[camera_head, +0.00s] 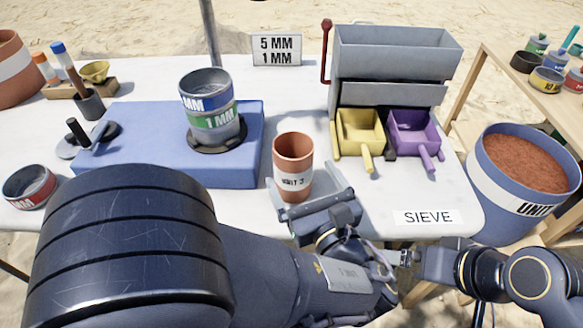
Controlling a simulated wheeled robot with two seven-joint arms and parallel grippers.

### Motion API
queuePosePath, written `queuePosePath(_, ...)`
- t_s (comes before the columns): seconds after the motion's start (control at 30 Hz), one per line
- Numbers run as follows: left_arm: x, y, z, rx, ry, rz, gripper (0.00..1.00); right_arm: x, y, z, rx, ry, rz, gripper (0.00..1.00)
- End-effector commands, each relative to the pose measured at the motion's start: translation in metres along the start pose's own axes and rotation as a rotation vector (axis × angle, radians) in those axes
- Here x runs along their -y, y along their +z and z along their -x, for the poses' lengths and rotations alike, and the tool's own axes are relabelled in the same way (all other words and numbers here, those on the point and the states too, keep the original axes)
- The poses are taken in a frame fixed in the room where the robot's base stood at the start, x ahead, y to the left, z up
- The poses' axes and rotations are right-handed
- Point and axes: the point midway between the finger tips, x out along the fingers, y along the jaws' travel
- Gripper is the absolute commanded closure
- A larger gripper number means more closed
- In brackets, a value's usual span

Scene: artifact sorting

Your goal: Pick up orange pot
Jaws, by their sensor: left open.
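The orange pot (293,154), a terracotta cup with a white "UNIT 3" label, stands upright near the front edge of the white table. My left gripper (308,188) is open at the pot, with one finger at its lower left and the other to its right. I cannot tell whether either finger touches it. My right arm comes in from the lower right, and its end is low, near my left wrist. Whether its jaws are open cannot be made out.
A blue platform (150,150) holding stacked sieves (210,112) is left of the pot. The grey sieve machine (392,55), with yellow (360,128) and purple (413,130) trays, stands right. A blue bucket (490,190) of reddish soil is beyond the table's right edge.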

Motion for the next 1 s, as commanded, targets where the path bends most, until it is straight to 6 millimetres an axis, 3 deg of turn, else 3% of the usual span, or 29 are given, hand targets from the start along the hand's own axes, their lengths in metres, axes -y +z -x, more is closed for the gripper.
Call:
queuePosePath(0.3,-0.001,-0.004,-0.045,-0.001,0.003,0.002,0.07,-0.005,0.005,-0.011,0.0,0.0,0.0,0.0)
queuePosePath(0.63,-0.001,-0.002,-0.052,-0.001,0.001,0.001,0.09,-0.005,0.005,-0.011,0.0,0.0,0.0,0.0)
queuePosePath(1.0,-0.001,-0.002,-0.051,-0.001,0.001,0.001,0.57,-0.005,0.006,-0.011,0.0,0.0,0.0,0.0)
